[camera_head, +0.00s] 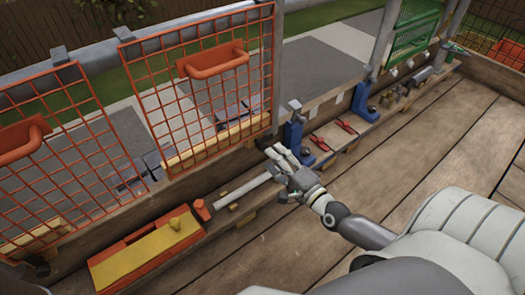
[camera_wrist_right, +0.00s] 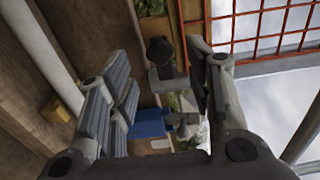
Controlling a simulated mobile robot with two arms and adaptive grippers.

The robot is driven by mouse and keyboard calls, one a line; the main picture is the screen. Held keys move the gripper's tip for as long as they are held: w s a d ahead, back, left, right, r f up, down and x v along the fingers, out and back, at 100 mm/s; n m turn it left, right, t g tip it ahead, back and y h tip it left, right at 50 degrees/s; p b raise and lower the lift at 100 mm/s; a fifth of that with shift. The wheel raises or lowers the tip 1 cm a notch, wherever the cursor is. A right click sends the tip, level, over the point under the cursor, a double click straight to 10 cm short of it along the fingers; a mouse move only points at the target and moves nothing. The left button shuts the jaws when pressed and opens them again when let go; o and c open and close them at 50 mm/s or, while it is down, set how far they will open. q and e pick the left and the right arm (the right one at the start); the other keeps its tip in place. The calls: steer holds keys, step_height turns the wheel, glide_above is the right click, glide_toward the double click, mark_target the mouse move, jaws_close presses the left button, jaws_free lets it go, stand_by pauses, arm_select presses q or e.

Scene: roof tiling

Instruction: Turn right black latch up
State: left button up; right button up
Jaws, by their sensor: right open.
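My right gripper (camera_head: 272,152) is at the lower right corner of the right orange mesh gate (camera_head: 200,85), beside the wooden rail. In the right wrist view its fingers (camera_wrist_right: 162,85) are apart. A dark latch with a round black knob (camera_wrist_right: 160,50) shows between and just beyond the fingertips, close to the right finger. I cannot tell whether the fingers touch it. In the head view the latch is small and partly hidden near the gripper. My left gripper is not in view.
A blue clamp (camera_head: 293,135) stands just right of my gripper, and another blue clamp (camera_head: 361,98) is farther along. Red-handled tools (camera_head: 321,143) lie between them. An orange box with a yellow top (camera_head: 145,255) sits at lower left. Wooden deck (camera_head: 400,150) to the right is clear.

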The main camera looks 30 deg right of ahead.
mark_target(263, 151)
steer(key=shift+w+a+b, duration=0.15)
steer(key=shift+w+b, duration=0.25)
steer(key=shift+w, duration=1.15)
steer(key=shift+w+a+b, duration=0.1)
steer(key=shift+w+b, duration=0.25)
steer(key=shift+w, duration=1.2)
jaws_close()
